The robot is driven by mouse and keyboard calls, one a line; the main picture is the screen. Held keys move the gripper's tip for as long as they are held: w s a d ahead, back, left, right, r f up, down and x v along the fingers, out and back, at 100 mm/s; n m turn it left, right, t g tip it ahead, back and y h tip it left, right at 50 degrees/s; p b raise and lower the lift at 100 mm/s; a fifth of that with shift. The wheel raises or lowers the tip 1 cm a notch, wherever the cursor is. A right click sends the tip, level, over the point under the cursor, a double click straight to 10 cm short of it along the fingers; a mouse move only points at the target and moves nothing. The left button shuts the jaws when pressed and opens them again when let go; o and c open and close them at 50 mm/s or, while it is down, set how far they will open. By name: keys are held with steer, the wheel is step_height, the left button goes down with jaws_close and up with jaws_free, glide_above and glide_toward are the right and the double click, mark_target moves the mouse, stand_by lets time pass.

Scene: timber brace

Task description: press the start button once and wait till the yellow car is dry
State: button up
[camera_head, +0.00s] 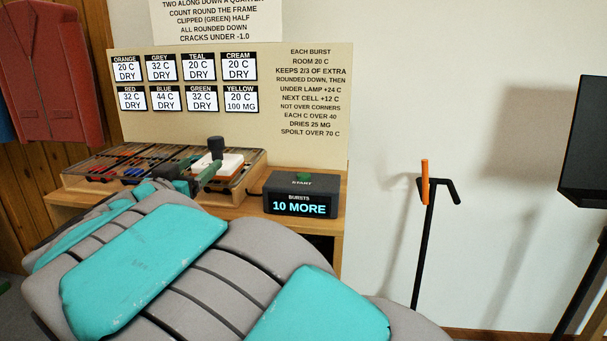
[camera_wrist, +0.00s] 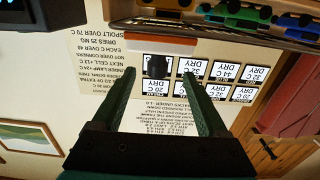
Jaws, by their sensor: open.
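The start button (camera_head: 303,177) is green and sits on top of a dark box (camera_head: 300,203) whose display reads "BURSTS 10 MORE". The status card for yellow (camera_head: 240,101) reads 20 C, 100 MG. My gripper (camera_head: 206,167) is open, left of the button box, over the wire-topped frame (camera_head: 130,165). In the wrist view my gripper's fingers (camera_wrist: 155,80) stand apart on either side of a black knob (camera_wrist: 157,66). The knob stands on a white and orange block (camera_head: 228,162); whether the fingers touch it is unclear.
The other cards, such as orange (camera_head: 125,69), all read DRY. A rules panel (camera_head: 311,95) stands behind the frame. Green (camera_wrist: 236,14) and blue (camera_wrist: 298,24) cars show in the wrist view. A black stand with an orange piece (camera_head: 425,182) is at right.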

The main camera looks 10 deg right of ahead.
jaws_close()
stand_by(0.4)
stand_by(1.1)
